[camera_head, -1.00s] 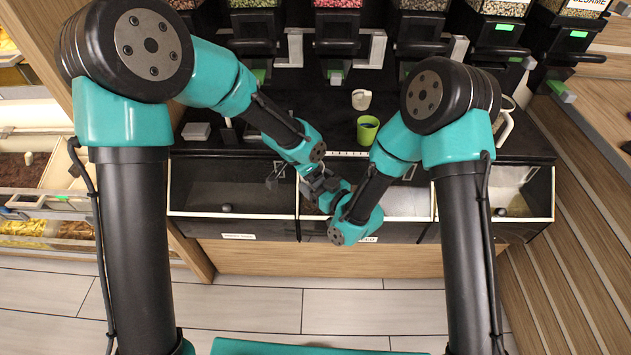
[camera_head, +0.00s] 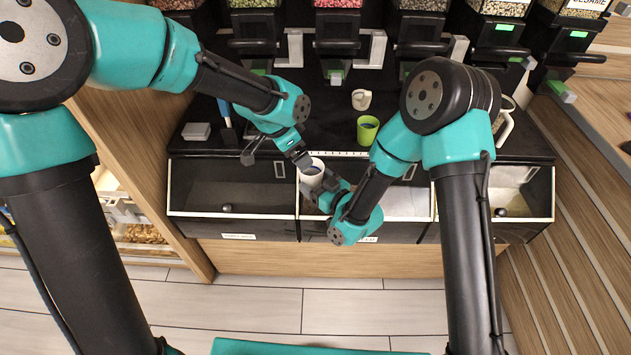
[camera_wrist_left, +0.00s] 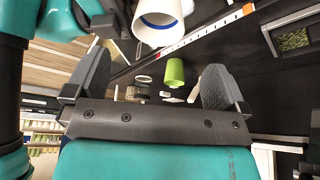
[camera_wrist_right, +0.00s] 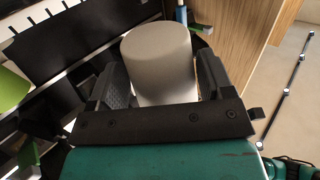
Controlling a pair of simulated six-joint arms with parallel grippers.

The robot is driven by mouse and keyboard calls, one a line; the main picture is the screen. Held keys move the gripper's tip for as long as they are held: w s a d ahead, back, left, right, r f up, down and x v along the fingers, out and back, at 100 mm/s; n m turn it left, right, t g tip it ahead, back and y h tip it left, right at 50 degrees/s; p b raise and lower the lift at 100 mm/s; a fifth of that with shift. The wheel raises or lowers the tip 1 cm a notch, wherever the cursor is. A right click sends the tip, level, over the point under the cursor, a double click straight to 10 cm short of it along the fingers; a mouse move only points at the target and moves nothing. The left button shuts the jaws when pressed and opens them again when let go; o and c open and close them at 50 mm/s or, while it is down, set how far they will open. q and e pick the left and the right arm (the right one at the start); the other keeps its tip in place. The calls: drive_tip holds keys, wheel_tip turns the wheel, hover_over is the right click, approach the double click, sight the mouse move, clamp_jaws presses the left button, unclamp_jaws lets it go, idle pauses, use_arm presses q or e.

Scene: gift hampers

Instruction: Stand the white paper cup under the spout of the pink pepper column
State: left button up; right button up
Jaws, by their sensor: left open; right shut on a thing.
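The white paper cup (camera_head: 312,170) is held above the front bins, a little left of the counter's middle. My right gripper (camera_head: 326,188) is shut on it; in the right wrist view the pale cup (camera_wrist_right: 160,62) stands between both fingers. My left gripper (camera_head: 277,157) is open and empty, just left of the cup and apart from it. In the left wrist view the cup (camera_wrist_left: 160,22) shows a blue ring, beyond the open fingers. The pink pepper column (camera_head: 337,22) is at the back middle, its spout (camera_head: 336,76) above the dark counter.
Other dispensers flank the column. Open bins (camera_head: 235,190) line the front edge. Counter below the spout looks clear.

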use_arm(q)
drive_tip(key=shift+r, duration=0.15)
drive_tip(key=shift+a, duration=0.1)
drive_tip(key=s+a+f+n+g, duration=0.1)
drive_tip(key=s+a+f+n, duration=0.2)
drive_tip(key=f, duration=0.7)
drive_tip(key=s+a+f+n, duration=0.2)
drive_tip(key=a+f+n, duration=0.1)
drive_tip(key=f, duration=0.6)
drive_tip(key=s+a+f+n, duration=0.3)
drive_tip(key=s+f, duration=0.4)
drive_tip(key=s+a+f+n, duration=0.4)
drive_tip(key=s+f, duration=0.3)
drive_tip(key=shift+s+f+g, duration=0.15)
drive_tip(key=shift+f+g, duration=0.05)
drive_tip(key=shift+g, duration=0.2)
drive_tip(key=shift+d, duration=0.1)
